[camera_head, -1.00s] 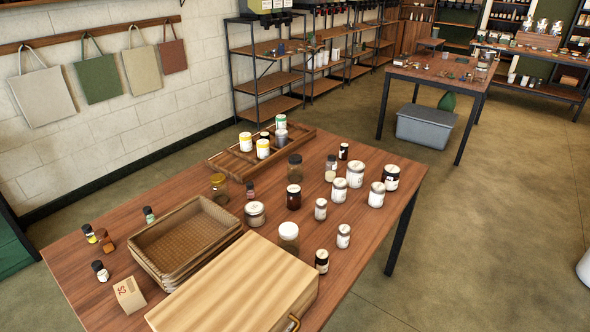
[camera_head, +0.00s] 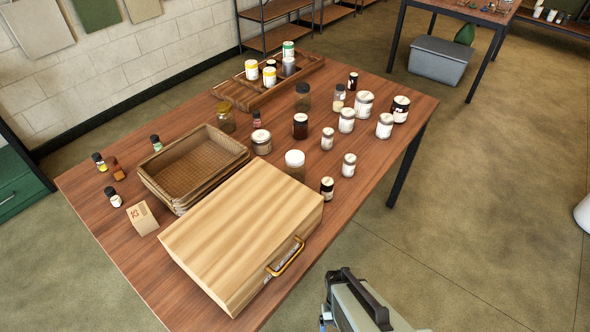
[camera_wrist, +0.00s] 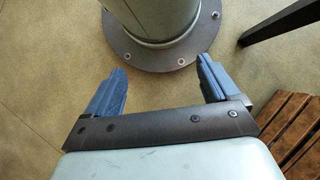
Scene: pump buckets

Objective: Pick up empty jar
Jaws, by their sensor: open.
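Several jars stand upright on the wooden table (camera_head: 375,205). Some look clear and possibly empty: a gold-lidded glass jar (camera_head: 225,120) behind the basket, a white-lidded jar (camera_head: 295,170) just behind the wooden case, and a dark-lidded jar (camera_head: 303,103) near the tray. I cannot tell for sure which is the empty one. My gripper (camera_wrist: 164,78) is open and empty in the wrist view, its two blue fingers wide apart over the floor. No jar shows in the wrist view. In the head view part of my arm shows at the bottom, off the table's front edge.
A wooden case (camera_head: 240,235) with a handle and wicker baskets (camera_head: 150,185) fill the table's near left. A wooden tray (camera_head: 310,78) holds several jars. White-labelled jars (camera_head: 384,126) crowd the right. Small bottles and a cardboard box (camera_head: 142,218) stand left.

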